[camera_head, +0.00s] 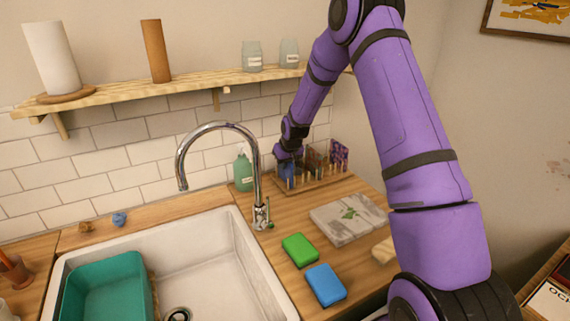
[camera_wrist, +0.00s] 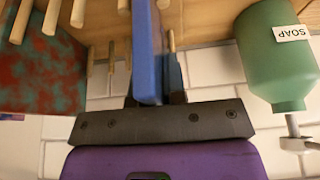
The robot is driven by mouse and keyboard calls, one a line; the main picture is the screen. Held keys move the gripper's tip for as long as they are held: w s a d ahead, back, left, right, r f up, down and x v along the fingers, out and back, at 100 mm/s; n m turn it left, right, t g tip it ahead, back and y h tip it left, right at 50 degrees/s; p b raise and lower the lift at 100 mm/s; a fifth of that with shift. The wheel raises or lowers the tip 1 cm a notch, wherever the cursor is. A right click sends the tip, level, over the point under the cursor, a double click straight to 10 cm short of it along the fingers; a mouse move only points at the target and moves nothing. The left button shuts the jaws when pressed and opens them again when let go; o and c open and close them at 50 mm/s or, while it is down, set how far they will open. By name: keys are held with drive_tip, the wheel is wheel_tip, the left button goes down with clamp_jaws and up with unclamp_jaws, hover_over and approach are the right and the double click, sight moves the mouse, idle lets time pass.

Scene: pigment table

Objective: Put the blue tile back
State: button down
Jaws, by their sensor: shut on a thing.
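The blue tile (camera_head: 287,173) is at the left end of a wooden peg rack (camera_head: 318,184) on the counter. In the wrist view the blue tile (camera_wrist: 147,50) shows nearly edge-on, standing between my gripper's fingers. My gripper (camera_head: 287,155) is shut on the tile from above; it also shows in the wrist view (camera_wrist: 152,88). Several wooden pegs (camera_wrist: 95,60) stand around the tile. Whether its lower edge touches the rack base is hidden. A brown tile (camera_head: 316,160) and a purple patterned tile (camera_head: 340,155) stand farther right in the rack.
A green soap bottle (camera_head: 243,173) stands close left of the rack, also seen in the wrist view (camera_wrist: 275,50). The tap (camera_head: 258,180) rises by the sink. A grey patterned board (camera_head: 347,219), green sponge (camera_head: 299,249) and blue sponge (camera_head: 326,284) lie in front. The tiled wall is behind.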

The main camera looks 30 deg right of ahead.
drive_tip(key=shift+f, duration=0.1)
drive_tip(key=c, duration=1.2)
unclamp_jaws()
drive_tip(key=v, duration=1.2)
drive_tip(key=shift+w, duration=0.1)
drive_tip(key=s+a+r, duration=0.4)
drive_tip(key=s+r, duration=0.5)
drive_tip(key=s+a+r, duration=0.4)
drive_tip(key=s+r, duration=0.5)
drive_tip(key=shift+t, duration=0.3)
drive_tip(key=s+a+r, duration=0.1)
drive_tip(key=s, duration=0.7)
drive_tip(key=s+a+r, duration=0.1)
drive_tip(key=s, duration=0.7)
drive_tip(key=s+a+r, duration=0.1)
drive_tip(key=s, duration=0.7)
drive_tip(key=shift+a+r, duration=0.15)
drive_tip(key=shift+r, duration=0.05)
